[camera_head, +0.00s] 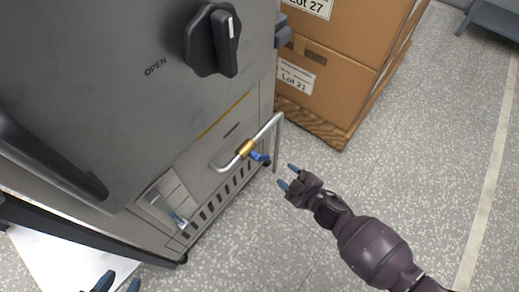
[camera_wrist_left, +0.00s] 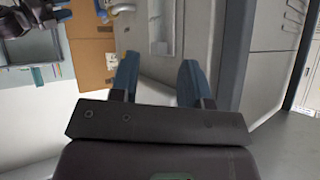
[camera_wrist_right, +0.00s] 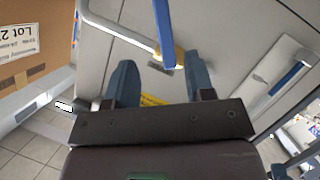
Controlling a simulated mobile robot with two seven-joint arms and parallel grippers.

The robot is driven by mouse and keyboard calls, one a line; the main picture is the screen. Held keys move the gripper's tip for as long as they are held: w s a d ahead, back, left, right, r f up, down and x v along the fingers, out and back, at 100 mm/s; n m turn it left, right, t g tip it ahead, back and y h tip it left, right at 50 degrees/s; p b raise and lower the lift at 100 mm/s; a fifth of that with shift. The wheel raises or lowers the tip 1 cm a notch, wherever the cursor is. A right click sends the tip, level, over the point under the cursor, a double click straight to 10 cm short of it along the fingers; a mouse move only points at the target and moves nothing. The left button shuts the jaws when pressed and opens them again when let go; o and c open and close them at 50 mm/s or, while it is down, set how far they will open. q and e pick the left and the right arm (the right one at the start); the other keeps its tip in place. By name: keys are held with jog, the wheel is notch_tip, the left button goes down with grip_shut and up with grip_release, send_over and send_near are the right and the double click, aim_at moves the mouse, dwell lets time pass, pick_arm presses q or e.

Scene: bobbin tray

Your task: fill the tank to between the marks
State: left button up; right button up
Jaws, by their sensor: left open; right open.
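A bent metal pipe (camera_head: 226,166) with a brass valve (camera_head: 245,148) and a blue lever (camera_head: 260,157) is on the lower front of the grey machine (camera_head: 130,110). My right gripper (camera_head: 287,176) is open and empty, just right of the lever and apart from it. In the right wrist view the lever (camera_wrist_right: 163,30) and brass valve (camera_wrist_right: 179,55) show beyond the open fingers (camera_wrist_right: 161,75). A pale recess (camera_head: 160,205) holding a blue-tipped part is left of the pipe; I cannot make out marks or a liquid level. My left gripper (camera_head: 118,284) is open at the bottom edge.
A black knob (camera_head: 212,40) and a dark handle (camera_head: 50,160) stick out from the machine. Stacked cardboard boxes (camera_head: 335,85) stand on a wooden pallet (camera_head: 322,130) behind the pipe. A white surface (camera_head: 60,255) lies at lower left.

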aim_at(266, 160)
jog(key=b+x, duration=0.1)
jog(key=x, duration=0.2)
jog(key=b+x, duration=0.1)
jog(key=x, duration=0.2)
jog(key=b+x, duration=0.1)
jog(key=x, duration=0.3)
jog(key=shift+s+a+f+b, duration=0.15)
jog(key=shift+s+f+b, duration=0.05)
jog(key=shift+f+b, duration=0.2)
pick_arm(q)
jog(key=shift+w+a+r+n+t, duration=0.15)
jog(key=shift+a+n+t, duration=0.3)
jog(key=shift+t, duration=0.55)
pick_arm(e)
jog(key=shift+w+a, duration=0.45)
jog(key=shift+w, duration=0.2)
grip_shut()
